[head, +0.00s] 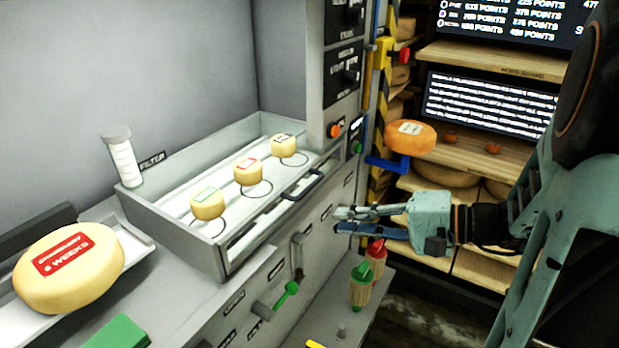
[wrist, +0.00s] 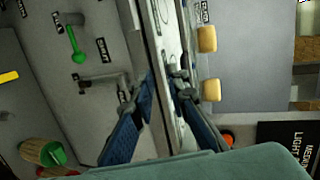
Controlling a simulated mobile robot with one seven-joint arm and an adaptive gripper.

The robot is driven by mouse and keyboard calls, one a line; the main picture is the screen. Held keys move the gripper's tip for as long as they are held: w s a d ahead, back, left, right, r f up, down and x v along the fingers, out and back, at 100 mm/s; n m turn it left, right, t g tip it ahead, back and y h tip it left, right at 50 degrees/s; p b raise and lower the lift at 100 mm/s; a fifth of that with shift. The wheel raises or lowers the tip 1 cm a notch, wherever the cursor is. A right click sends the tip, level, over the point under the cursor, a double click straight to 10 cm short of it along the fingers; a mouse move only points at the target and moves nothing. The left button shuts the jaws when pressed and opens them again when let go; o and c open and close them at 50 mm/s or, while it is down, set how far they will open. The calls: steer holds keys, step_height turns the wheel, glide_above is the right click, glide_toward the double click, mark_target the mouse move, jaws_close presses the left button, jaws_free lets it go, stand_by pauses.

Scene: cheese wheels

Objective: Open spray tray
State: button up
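The spray tray (head: 225,245) is a grey metal tray with low walls, set in the counter against the back wall. Three small yellow cheeses with green, red and dark labels stand in it. A dark bar handle (head: 302,186) is on its front side. My gripper (head: 339,220) is to the right of the handle and apart from it in the head view, its fingers pointing left. In the wrist view my gripper (wrist: 156,88) is open and empty, with the tray's edge seen between and beyond the fingers. I cannot clearly tell the handle from the fingertip there.
A big cheese wheel (head: 68,268) lies at the left. A green lever (head: 286,294) and a grey lever (head: 298,255) stick out of the panel below the tray. Capped bottles (head: 361,287) stand on a low shelf beneath my gripper. Cheese shelves (head: 470,160) are at the right.

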mark_target(309, 187)
steer(key=w+d+r+m+t, duration=0.1)
steer(key=w+r+m+t, duration=0.1)
steer(key=w, duration=0.2)
steer(key=x, duration=1)
steer(key=shift+w+a+r+p, duration=0.15)
steer(key=shift+w+r+p, duration=0.05)
steer(key=shift+w+p, duration=0.2)
steer(key=shift+c, duration=0.6)
jaws_close()
